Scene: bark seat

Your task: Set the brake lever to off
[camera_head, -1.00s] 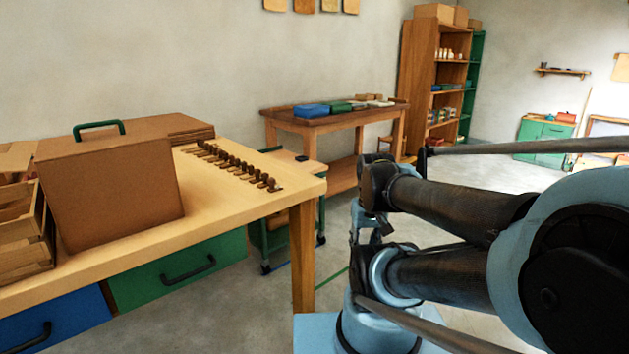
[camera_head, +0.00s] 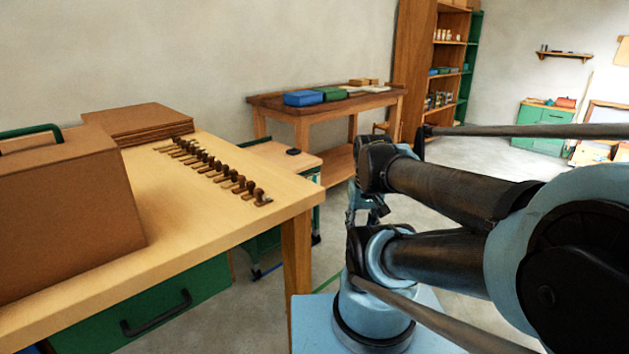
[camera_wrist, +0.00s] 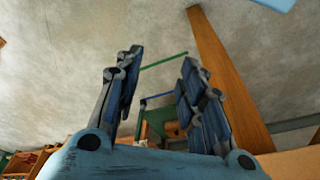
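I cannot make out a brake lever for certain in either view. A small trolley (camera_head: 310,161) with a light wooden top and green frame stands behind the workbench's right end. A small black piece (camera_head: 293,151) sits on its top; I cannot tell what it is. In the head view my folded arm fills the right side, and the gripper is not clear there.
The wooden workbench (camera_head: 240,222) is close on the left. It bears a brown case (camera_head: 65,205), a brown stack (camera_head: 135,122) and a row of several small dark-knobbed tools (camera_head: 215,165). A second table (camera_head: 270,103) with boxes stands against the wall. Floor (camera_head: 485,160) is open at centre right.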

